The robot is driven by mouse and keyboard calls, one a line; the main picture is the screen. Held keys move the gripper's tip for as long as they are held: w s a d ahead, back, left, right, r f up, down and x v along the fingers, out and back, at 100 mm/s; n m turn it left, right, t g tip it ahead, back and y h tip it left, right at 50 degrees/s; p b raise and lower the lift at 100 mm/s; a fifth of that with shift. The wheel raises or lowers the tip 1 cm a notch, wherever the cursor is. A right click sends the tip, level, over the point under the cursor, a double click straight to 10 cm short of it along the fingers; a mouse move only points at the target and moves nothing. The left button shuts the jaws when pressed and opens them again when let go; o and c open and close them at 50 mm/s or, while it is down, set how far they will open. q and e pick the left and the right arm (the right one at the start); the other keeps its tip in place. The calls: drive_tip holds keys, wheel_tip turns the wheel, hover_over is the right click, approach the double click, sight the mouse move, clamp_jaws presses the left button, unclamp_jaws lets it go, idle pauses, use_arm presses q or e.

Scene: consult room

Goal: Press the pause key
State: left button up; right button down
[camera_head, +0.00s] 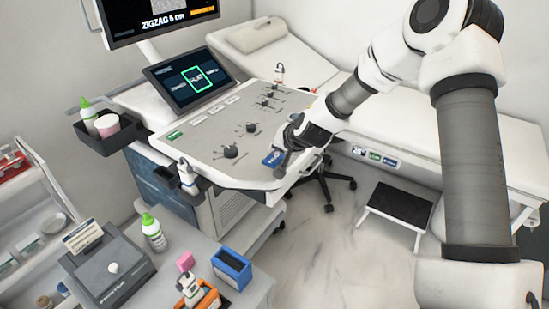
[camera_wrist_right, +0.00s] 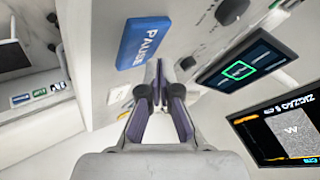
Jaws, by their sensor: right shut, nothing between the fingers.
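The pause key (camera_head: 272,158) is a blue block at the right front corner of the console panel (camera_head: 205,150). In the right wrist view the key (camera_wrist_right: 143,42) shows its white word PAUSE, turned sideways. My right gripper (camera_head: 281,170) is at that corner, close beside the key, and partly hidden by its own wrist. In the right wrist view its dark fingertips (camera_wrist_right: 160,65) are together and empty, just below and right of the key. I cannot tell whether they touch it. My left gripper is not in view.
A touch screen (camera_head: 190,80) stands behind the panel, with a monitor (camera_head: 150,15) above. Knobs (camera_head: 231,151) sit on the panel. An exam couch (camera_head: 430,140) and step stool (camera_head: 397,208) are to the right.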

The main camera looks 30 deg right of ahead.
sight(276, 159)
drive_tip(key=shift+f+b, duration=0.35)
drive_tip(key=shift+f, duration=0.1)
drive_tip(key=shift+f+b, duration=0.4)
drive_tip(key=shift+f, duration=0.05)
idle(0.7)
drive_tip(key=shift+r, duration=0.15)
drive_tip(key=shift+r+p, duration=0.75)
drive_tip(key=shift+p, duration=0.15)
wheel_tip(276, 159, up, 5)
drive_tip(key=p, duration=0.5)
drive_tip(key=shift+r, duration=0.1)
